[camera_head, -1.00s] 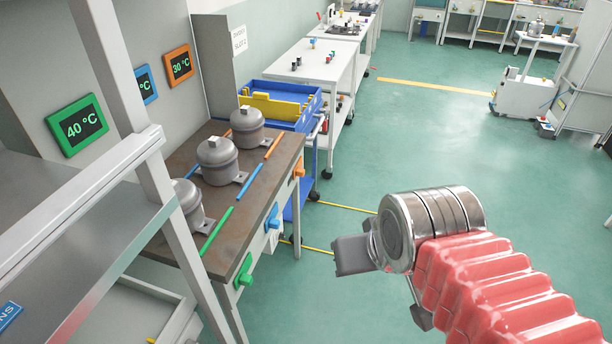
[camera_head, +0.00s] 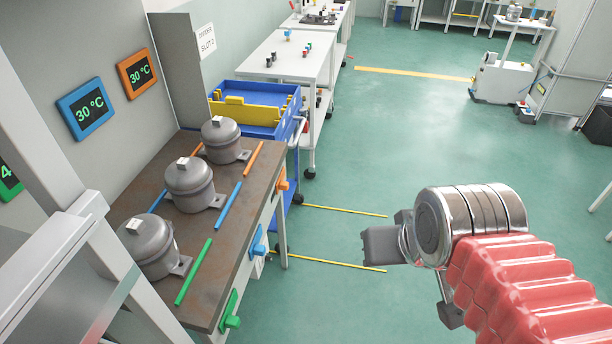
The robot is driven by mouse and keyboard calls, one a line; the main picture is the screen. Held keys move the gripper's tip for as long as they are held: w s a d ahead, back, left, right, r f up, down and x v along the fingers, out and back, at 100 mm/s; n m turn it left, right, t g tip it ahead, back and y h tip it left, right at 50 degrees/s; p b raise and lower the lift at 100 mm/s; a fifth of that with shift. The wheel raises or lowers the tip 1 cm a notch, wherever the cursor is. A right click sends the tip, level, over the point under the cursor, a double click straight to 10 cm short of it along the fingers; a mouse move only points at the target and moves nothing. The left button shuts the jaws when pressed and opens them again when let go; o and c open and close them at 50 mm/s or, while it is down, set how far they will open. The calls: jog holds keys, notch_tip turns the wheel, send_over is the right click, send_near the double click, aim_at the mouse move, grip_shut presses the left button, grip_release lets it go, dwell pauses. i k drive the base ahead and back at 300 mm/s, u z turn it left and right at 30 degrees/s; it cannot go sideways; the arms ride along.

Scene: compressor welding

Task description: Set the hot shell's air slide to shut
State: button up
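Three grey compressor shells stand in a row on the brown bench. The nearest shell (camera_head: 148,245) is beside a green rod (camera_head: 194,272), the middle shell (camera_head: 188,184) beside a blue rod (camera_head: 228,206), and the far shell (camera_head: 222,140) beside an orange rod (camera_head: 254,158). On the bench's front edge are a green slide handle (camera_head: 231,311), a blue one (camera_head: 258,243) and an orange one (camera_head: 282,181). The green display (camera_head: 8,180) is mostly hidden and shows a 4. My gripper (camera_head: 400,262) is over the floor, right of the bench, apart from the handles. Its finger opening is unclear.
The blue display (camera_head: 87,107) and orange display (camera_head: 137,73) both read 30 °C. A grey shelf frame (camera_head: 75,225) stands at the near left. A blue trolley (camera_head: 255,130) is behind the bench. Open green floor lies right of the bench.

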aim_at(280, 185)
jog(key=i, duration=1.25)
jog(key=u, duration=0.7)
